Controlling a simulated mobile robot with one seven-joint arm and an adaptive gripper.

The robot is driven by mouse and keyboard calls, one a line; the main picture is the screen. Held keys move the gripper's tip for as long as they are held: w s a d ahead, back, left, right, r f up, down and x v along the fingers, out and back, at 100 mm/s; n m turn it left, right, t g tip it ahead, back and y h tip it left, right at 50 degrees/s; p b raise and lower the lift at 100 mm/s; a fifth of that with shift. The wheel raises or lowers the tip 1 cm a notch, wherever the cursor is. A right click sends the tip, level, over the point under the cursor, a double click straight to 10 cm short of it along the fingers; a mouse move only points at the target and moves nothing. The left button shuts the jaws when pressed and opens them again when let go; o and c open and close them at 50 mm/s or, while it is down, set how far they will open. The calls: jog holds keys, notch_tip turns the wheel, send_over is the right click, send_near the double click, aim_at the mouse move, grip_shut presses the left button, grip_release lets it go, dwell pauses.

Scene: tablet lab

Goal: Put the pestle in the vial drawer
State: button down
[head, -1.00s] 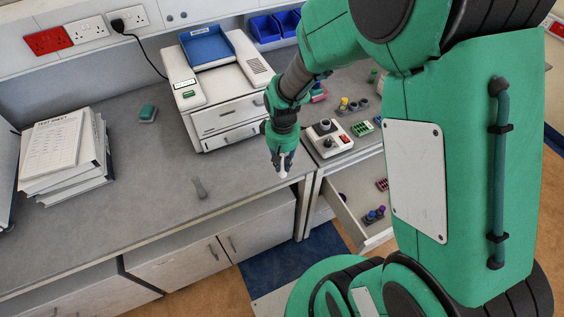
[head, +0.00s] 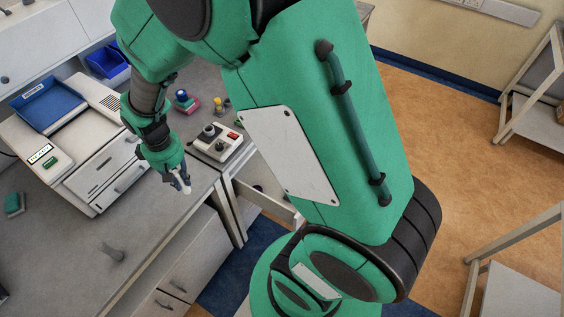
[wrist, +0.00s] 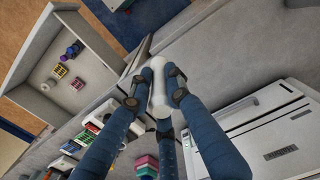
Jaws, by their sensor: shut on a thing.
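The pestle (wrist: 159,88) is a white rod, upright between the fingers in the wrist view. My gripper (wrist: 160,95) is shut on it. In the head view my gripper (head: 180,182) holds the white pestle (head: 183,189), tip down, over the counter near its front edge. The open drawer (wrist: 38,98) shows at the left of the wrist view, with several small coloured-capped vials and racks inside. In the head view only part of the drawer (head: 267,203) shows, to the right of my gripper; my arm hides the rest.
A white machine with drawers (head: 95,165) stands left of my gripper. A small grey object (head: 112,252) and a green block (head: 14,203) lie on the counter (head: 60,270).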

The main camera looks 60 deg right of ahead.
jog(key=d+r+m+b, duration=0.1)
jog(key=d+m+b, duration=0.5)
jog(key=d, duration=1.8)
jog(key=s+d+m+b, duration=0.25)
jog(key=s+d, duration=0.25)
jog(key=d, duration=0.5)
jog(key=s+d+m+b, duration=0.1)
jog(key=s+d+m, duration=0.35)
jog(key=d, duration=0.45)
notch_tip(320, 180, down, 31)
jog(key=n, duration=0.1)
jog(key=shift+p, duration=0.35)
jog(key=shift+s, duration=0.1)
notch_tip(320, 180, down, 6)
jog(key=b, duration=0.1)
jog(key=shift+f, duration=0.15)
jog(key=shift+f+b, duration=0.7)
jog(key=shift+f, duration=1.15)
